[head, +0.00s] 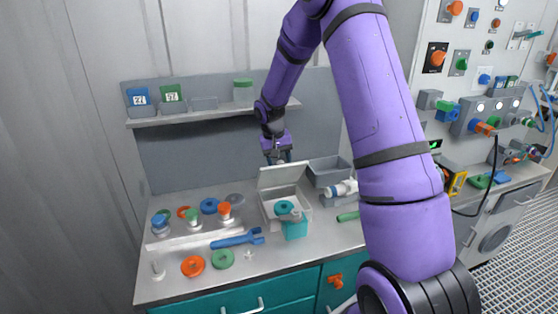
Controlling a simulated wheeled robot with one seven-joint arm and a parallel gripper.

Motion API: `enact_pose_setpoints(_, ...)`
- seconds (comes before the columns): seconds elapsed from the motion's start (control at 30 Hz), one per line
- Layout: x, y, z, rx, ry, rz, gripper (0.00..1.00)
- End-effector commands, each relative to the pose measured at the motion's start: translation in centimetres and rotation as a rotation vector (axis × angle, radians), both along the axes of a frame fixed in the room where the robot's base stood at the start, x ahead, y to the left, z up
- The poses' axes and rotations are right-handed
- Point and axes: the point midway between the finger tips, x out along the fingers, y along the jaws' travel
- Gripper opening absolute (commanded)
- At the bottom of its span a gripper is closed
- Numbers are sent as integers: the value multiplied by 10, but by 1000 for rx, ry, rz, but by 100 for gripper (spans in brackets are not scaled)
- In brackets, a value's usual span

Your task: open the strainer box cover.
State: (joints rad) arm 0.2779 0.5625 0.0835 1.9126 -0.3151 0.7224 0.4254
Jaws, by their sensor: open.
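The strainer box (272,208) is a pale box on the worktop, left of my arm. Its cover (283,176) is a light panel that stands raised and tilted up along the box's back edge, so the inside shows. My gripper (280,160) is open, just above and behind the cover's top edge. Whether the fingers touch the cover is too small to tell. A teal vessel with a round teal top (294,227) stands at the box's front right and hides part of it.
A blue wrench (237,239), an orange ring (193,267) and a green ring (223,258) lie in front left. Small capped vessels stand at the left. A grey bin (329,171) is right of the cover. A shelf (212,112) runs behind. My arm hides part of the right worktop.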

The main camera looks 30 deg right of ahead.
Motion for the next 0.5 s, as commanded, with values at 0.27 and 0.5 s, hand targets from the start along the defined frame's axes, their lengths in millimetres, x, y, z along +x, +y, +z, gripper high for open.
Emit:
enact_pose_setpoints(0.27,0,0,0,0,0,0,41)
enact_pose_setpoints(0.5,0,0,0,0,0,0,0)
